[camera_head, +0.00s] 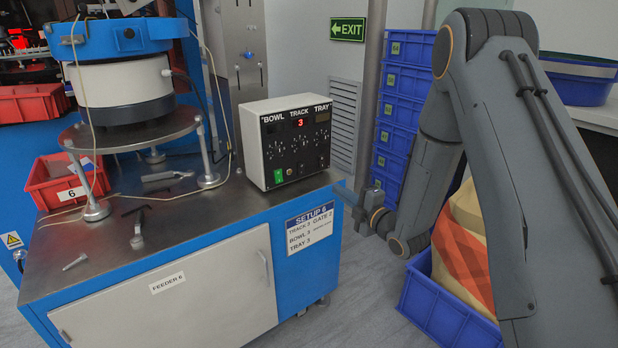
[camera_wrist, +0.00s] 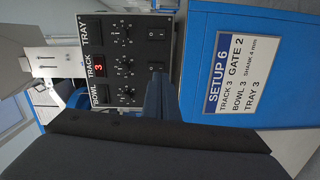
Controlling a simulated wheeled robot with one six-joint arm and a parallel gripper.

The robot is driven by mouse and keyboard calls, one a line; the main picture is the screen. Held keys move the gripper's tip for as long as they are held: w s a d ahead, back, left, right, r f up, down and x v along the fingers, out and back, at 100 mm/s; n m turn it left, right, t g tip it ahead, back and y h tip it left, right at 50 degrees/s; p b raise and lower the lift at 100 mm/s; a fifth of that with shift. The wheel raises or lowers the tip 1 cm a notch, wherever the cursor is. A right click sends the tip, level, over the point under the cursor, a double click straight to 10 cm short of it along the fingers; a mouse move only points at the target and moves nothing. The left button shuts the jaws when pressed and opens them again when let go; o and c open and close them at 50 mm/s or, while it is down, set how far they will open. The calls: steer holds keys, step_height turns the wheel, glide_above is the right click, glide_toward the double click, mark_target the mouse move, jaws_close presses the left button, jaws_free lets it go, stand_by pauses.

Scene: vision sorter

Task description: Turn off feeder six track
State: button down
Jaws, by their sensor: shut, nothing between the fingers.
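The feeder control box (camera_head: 254,150) stands on the feeder 6 cabinet (camera_head: 170,290), its black panel (camera_head: 296,145) marked BOWL, TRACK and TRAY. A red 3 glows on the track display (camera_head: 300,123); the other two displays look dark. A green switch (camera_head: 279,176) shows at the panel's lower left. The wrist view shows the panel sideways, with the track knob (camera_wrist: 125,66) and the dark track switch (camera_wrist: 157,68). My gripper (camera_head: 340,189) is shut and empty, just right of the box near the cabinet corner. In the wrist view my gripper (camera_wrist: 158,98) hides the bowl switch area.
A bowl feeder (camera_head: 120,85) stands on a round plate at left. Stacked blue crates (camera_head: 402,110) stand behind my arm. A blue bin (camera_head: 440,310) with a sack sits on the floor at right.

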mark_target(303, 166)
steer(key=shift+s+a+f+n+t+y+b, duration=0.15)
steer(key=shift+s+a+n+y, duration=0.1)
steer(key=shift+n+y, duration=0.25)
steer(key=shift+s+a+f+n+t+y+b, duration=0.15)
steer(key=shift+a+n+y, duration=0.1)
steer(key=shift+n+y, duration=0.25)
steer(key=shift+w, duration=0.1)
steer(key=x, duration=1.4)
steer(key=shift+r, duration=0.1)
